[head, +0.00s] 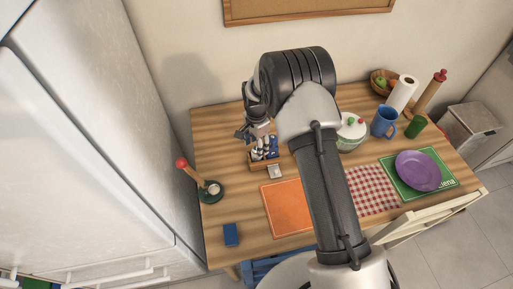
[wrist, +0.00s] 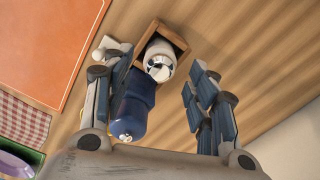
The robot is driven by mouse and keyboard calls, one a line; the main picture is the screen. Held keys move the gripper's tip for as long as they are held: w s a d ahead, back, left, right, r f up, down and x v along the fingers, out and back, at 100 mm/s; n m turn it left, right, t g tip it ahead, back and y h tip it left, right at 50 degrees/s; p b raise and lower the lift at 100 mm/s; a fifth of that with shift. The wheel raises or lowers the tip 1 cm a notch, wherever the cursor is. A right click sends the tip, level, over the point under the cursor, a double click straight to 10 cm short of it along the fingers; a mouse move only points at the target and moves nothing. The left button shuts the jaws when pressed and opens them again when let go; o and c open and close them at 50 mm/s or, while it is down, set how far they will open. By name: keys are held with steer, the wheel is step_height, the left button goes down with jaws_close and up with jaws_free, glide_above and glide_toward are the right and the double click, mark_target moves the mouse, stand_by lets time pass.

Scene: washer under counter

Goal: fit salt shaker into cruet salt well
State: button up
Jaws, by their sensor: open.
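The wooden cruet (head: 254,166) stands on the table below my gripper (head: 254,132). In the wrist view its wooden wall (wrist: 178,38) frames a pale shaker with a shiny metal cap (wrist: 159,65), likely the salt shaker. This shaker appears upright in a well; its depth there cannot be told. A dark blue shaker (wrist: 133,106) with a pale knob stands beside it, close to the left finger. My gripper (wrist: 162,95) is open, with fingers on both sides of the shakers. In the head view my gripper partly covers the cruet.
The orange placemat (head: 287,207) is to the right, and a green stand with a red-topped post (head: 208,190) is to the left. A white pot (head: 351,132) stands partly behind my arm. A blue box (head: 231,234) lies at front left.

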step_height(320, 180, up, 9)
steer(key=p, duration=0.1)
steer(key=s+d+r+n+t, duration=0.15)
steer(key=s+r, duration=0.25)
steer(key=r, duration=0.4)
steer(key=s+d+r+n, duration=0.2)
steer(key=s+d+r, duration=0.15)
steer(key=r, duration=0.35)
steer(key=s+d+r+n+t, duration=0.15)
steer(key=s+r, duration=0.25)
steer(key=r, duration=0.4)
steer(key=s+d+r+n, duration=0.2)
steer(key=s+n, duration=0.1)
steer(key=s, duration=0.8)
steer(key=s+d+r+n+t, duration=0.1)
steer(key=s+d+r+n, duration=0.1)
steer(key=s, duration=0.9)
steer(key=shift+s+d+n+t, duration=0.2)
steer(key=shift+d+n+t, duration=0.1)
steer(key=shift+d+n, duration=0.35)
step_height(320, 180, down, 2)
steer(key=shift+f+b, duration=0.2)
steer(key=shift+b, duration=0.85)
